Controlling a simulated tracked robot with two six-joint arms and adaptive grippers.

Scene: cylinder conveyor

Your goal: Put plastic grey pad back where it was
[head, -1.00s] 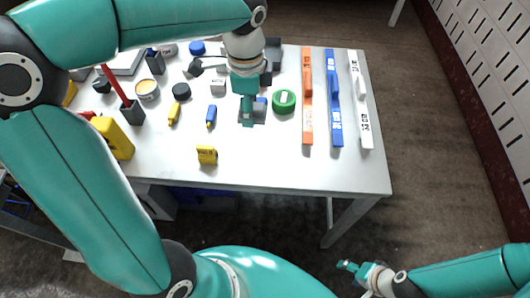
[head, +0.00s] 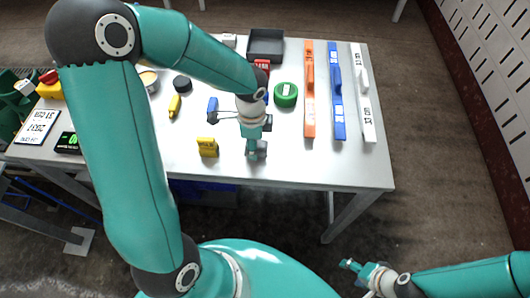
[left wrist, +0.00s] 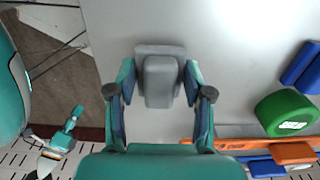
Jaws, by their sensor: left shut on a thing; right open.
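The grey pad (left wrist: 160,82), a flat plate with a block on it, sits between the fingers of my left gripper (left wrist: 160,98) in the left wrist view. The gripper is shut on the block. In the head view my left gripper (head: 256,153) is over the near part of the table, right of a yellow block, and largely covers the pad. I cannot tell whether the pad touches the table. My right gripper (head: 347,265) is open and empty, low at the right, away from the table.
The white table (head: 330,165) is bare at its near right part. A yellow block (head: 208,147) stands left of the gripper. A green roll (head: 286,94) and orange (head: 309,90), blue (head: 337,90) and white (head: 363,90) bars lie to the right. A dark tray (head: 265,46) is behind.

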